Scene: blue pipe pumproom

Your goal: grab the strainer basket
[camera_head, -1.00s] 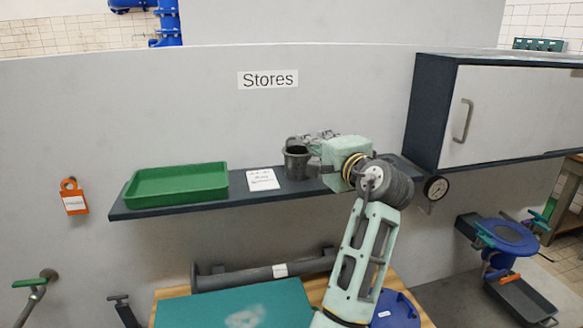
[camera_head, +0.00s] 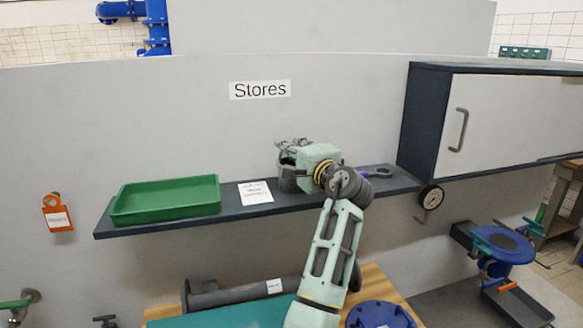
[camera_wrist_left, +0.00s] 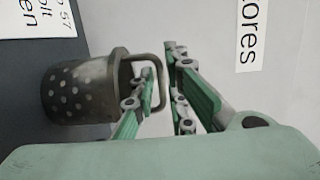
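The strainer basket (camera_head: 288,180), a dark grey perforated cup with a loop handle, stands on the wall shelf, partly hidden behind my left gripper in the head view. In the left wrist view the basket (camera_wrist_left: 85,90) appears turned sideways, its handle toward the fingers. My left gripper (camera_head: 291,150) is at the basket's top. In the left wrist view its green-padded fingers (camera_wrist_left: 168,98) are apart, with the bar of the handle showing between them. I cannot tell whether either finger touches it. My right gripper is not in view.
The dark shelf (camera_head: 225,218) also holds a green tray (camera_head: 165,200), a white label card (camera_head: 255,192) and a purple-marked tool (camera_head: 375,172). A wall cabinet (camera_head: 500,115) bounds the right. A gauge (camera_head: 431,197) hangs below it. A bench with a pipe (camera_head: 235,293) stands below.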

